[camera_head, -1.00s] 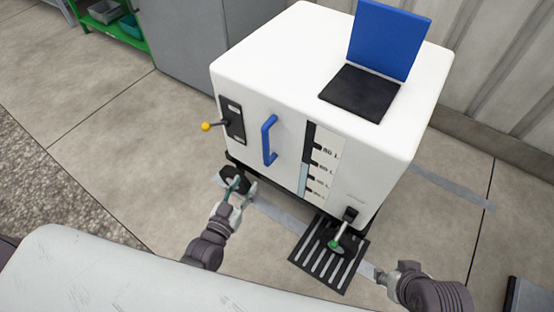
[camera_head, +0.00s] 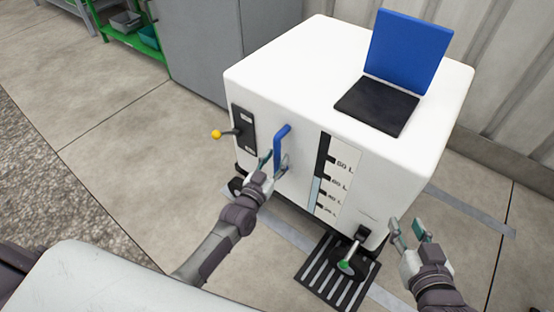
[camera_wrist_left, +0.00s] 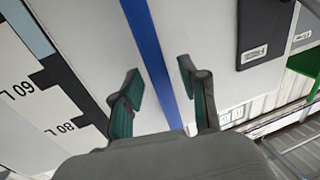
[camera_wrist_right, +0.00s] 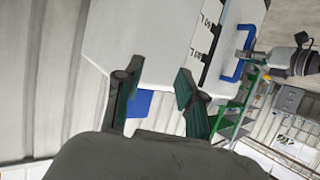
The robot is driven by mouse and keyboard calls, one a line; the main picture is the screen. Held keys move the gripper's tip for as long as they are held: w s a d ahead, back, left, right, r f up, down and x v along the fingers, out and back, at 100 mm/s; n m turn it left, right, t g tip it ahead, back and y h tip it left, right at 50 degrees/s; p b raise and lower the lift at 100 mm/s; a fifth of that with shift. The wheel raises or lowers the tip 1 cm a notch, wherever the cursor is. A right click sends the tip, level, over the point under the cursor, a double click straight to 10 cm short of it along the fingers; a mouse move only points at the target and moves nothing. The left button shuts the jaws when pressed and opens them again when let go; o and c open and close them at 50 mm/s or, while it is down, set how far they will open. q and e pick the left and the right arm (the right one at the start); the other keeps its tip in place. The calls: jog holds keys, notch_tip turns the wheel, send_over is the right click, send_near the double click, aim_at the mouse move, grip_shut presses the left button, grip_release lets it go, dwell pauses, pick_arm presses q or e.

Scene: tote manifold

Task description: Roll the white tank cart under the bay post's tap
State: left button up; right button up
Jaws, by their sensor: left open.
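The white tank cart (camera_head: 300,75) stands upright in the middle of the head view. Its open lid is blue and its front carries a blue bar handle (camera_head: 282,145), a level scale (camera_head: 335,177), a yellow-knobbed lever (camera_head: 217,134) and a small tap with a green tip (camera_head: 345,265). My left gripper (camera_head: 274,163) is open at the blue handle. In the left wrist view the handle (camera_wrist_left: 152,55) runs between its two open fingers. My right gripper (camera_head: 411,231) is open and empty beside the cart's front right corner. I cannot make out the bay post.
A black floor grate (camera_head: 320,280) lies under the cart's tap, on a grey floor strip (camera_head: 390,302). A grey cabinet (camera_head: 205,50) and a green shelf (camera_head: 130,38) stand behind. A corrugated wall (camera_head: 510,80) is at right. Floor at left is clear.

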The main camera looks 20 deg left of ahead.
pick_arm(q)
jog(key=shift+w+d, duration=0.1)
jog(key=shift+w, duration=0.45)
grip_shut()
